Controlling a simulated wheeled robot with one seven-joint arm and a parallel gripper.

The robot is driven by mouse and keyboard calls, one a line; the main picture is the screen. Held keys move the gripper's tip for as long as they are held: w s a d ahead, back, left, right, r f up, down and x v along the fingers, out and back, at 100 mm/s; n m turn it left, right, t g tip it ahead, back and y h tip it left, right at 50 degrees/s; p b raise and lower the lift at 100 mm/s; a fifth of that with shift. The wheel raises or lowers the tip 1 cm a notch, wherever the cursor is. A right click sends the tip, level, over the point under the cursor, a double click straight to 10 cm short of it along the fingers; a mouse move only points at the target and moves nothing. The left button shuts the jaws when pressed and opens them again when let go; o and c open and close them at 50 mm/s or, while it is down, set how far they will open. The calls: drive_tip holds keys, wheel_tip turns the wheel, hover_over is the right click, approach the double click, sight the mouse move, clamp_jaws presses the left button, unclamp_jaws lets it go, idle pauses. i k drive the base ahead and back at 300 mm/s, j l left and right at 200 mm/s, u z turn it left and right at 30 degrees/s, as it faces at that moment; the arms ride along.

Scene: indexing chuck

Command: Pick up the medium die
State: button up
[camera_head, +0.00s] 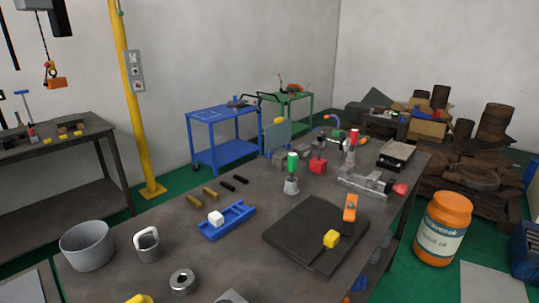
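No thing here is labelled, and I cannot tell which one is the medium die. A thick grey ring with a central hole (182,281) lies near the front edge. My gripper is not in view.
A grey bucket (87,246) and a handled metal weight or mug (147,245) stand at left. Brass pieces (194,200) and black bars (227,186) lie behind the tray. A metal vise-like fixture (365,185) stands right. An orange drum (441,228) is on the floor.

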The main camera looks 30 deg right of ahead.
sight(303, 150)
drive_tip(key=i+l+u, duration=0.2)
drive_tip(key=l, duration=0.2)
drive_tip(key=l+u, duration=0.25)
drive_tip(key=l, duration=0.15)
drive_tip(key=i+l+u, duration=0.2)
drive_tip(key=l, duration=0.2)
drive_tip(key=l+u, duration=0.4)
drive_tip(key=l, duration=2.5)
